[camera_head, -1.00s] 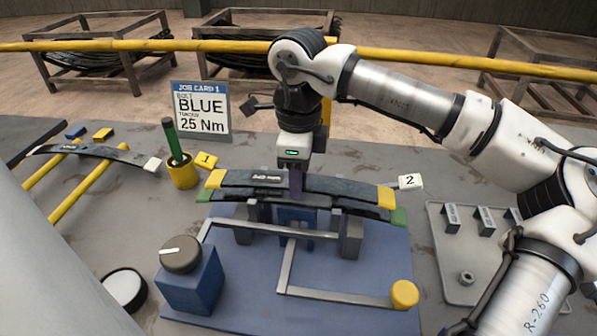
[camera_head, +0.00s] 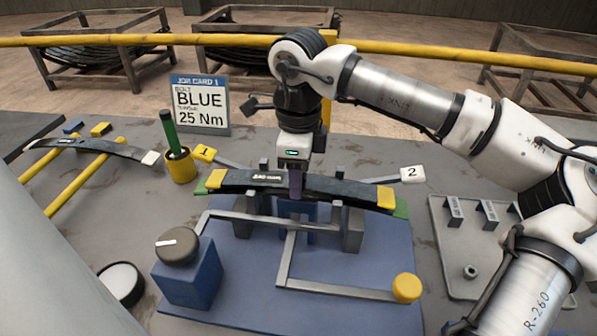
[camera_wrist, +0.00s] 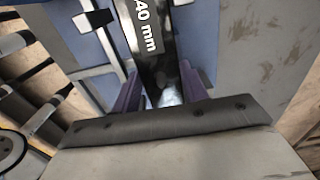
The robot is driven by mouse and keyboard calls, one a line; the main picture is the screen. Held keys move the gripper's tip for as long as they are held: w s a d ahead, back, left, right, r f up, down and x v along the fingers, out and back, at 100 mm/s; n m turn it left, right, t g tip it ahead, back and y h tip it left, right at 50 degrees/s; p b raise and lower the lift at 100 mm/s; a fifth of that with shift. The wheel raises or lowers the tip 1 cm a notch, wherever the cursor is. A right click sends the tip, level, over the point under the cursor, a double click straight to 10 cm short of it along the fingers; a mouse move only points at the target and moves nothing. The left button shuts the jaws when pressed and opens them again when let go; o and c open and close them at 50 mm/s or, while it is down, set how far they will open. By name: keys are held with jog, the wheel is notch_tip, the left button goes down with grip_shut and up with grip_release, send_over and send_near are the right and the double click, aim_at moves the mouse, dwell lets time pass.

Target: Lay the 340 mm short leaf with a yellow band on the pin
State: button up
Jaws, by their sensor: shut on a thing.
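The dark leaf with yellow bands (camera_head: 245,181) at its ends lies across the blue fixture, over a leaf with green ends (camera_head: 401,208). My gripper (camera_head: 296,186) is shut on the middle of the yellow-banded leaf from above. In the wrist view the same leaf (camera_wrist: 154,60) runs between my purple fingers, with a label partly reading "40 mm". The two leaves look close together or touching; I cannot tell which. The pin is hidden under the leaves and gripper.
The blue fixture (camera_head: 375,270) carries grey uprights, a dial (camera_head: 178,246) and a bar with a yellow knob (camera_head: 407,289). Tags 1 (camera_head: 205,153) and 2 (camera_head: 412,174) flank the leaves. A white-ended leaf (camera_head: 100,147) lies on yellow rails at left. A job card (camera_head: 201,104) stands behind.

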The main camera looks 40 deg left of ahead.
jog(key=o, duration=1.6)
jog(key=shift+o, duration=0.2)
jog(key=shift+r+p, duration=2.3)
jog(key=shift+r, duration=1.25)
jog(key=shift+s+f, duration=0.1)
